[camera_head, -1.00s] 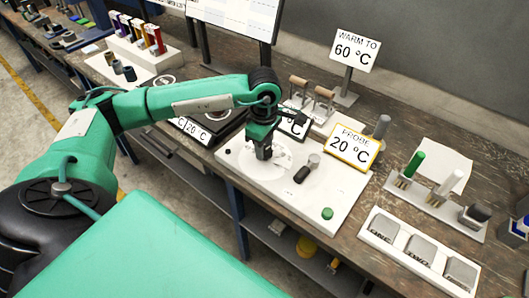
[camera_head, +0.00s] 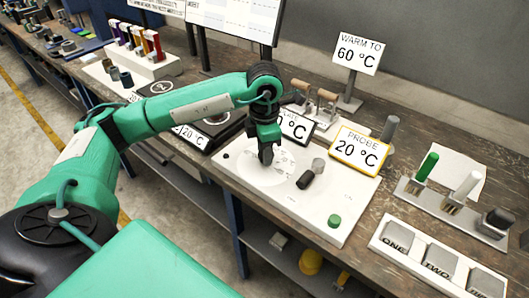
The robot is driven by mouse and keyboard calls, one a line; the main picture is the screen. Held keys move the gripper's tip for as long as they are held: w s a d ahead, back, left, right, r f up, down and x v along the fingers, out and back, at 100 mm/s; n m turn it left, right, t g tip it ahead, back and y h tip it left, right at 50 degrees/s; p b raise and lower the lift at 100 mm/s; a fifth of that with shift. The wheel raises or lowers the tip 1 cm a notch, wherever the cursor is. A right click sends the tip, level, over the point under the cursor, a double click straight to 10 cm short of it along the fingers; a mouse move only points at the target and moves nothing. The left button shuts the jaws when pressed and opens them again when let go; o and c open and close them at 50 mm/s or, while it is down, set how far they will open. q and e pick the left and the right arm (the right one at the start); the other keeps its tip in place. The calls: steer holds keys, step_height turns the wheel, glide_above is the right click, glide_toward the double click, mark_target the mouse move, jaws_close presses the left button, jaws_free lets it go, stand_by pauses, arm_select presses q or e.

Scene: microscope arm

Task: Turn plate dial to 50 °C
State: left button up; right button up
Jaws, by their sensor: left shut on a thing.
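The white device panel (camera_head: 310,212) lies on the bench. It carries a round pale dial face (camera_head: 262,172) with faint markings that I cannot read. My left gripper (camera_head: 266,155) points down over this dial face and is shut on the plate dial's knob, which the fingers mostly hide. The plate readout sign (camera_head: 298,126) behind it is partly covered by my arm; only "°C" reads clearly, so I cannot tell its number. The yellow-framed probe sign (camera_head: 359,150) reads 20 °C. My right gripper is not in view.
A "WARM TO 60 °C" sign (camera_head: 358,54) stands behind. The panel bears a black cylinder (camera_head: 305,179), a grey knob (camera_head: 318,165) and a green button (camera_head: 334,221).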

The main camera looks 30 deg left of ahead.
arm_select(q)
steer(key=shift+n, duration=0.4)
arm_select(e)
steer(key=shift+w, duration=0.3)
arm_select(q)
steer(key=shift+r, duration=0.1)
steer(key=o, duration=1)
steer(key=shift+r, duration=0.35)
step_height(320, 180, up, 13)
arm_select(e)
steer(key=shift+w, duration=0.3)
